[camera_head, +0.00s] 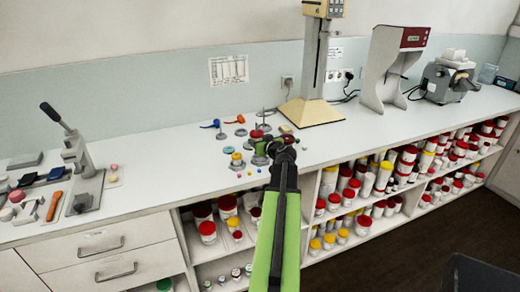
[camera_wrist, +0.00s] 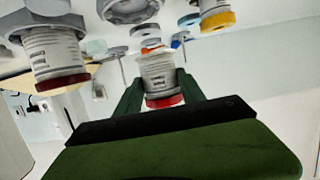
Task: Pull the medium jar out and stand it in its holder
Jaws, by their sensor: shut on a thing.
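My gripper (camera_wrist: 160,95) is shut on a white, labelled jar with a red lid (camera_wrist: 159,76), which I take to be the medium jar. The wrist view is upside down, so the lid shows at the bottom and the jar looks upright. Whether its base touches anything is unclear. An empty grey ring-shaped holder (camera_wrist: 127,10) shows beside it in the wrist view. In the head view, my gripper (camera_head: 262,150) is over the counter among the small jars and holders, and it hides part of them.
A jar with a dark red lid (camera_wrist: 54,55) stands in a grey holder close by. A yellow-lidded jar (camera_head: 237,158) stands left of my gripper. A beige-based stand (camera_head: 308,112) rises behind. Small coloured balls lie near the counter's front edge.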

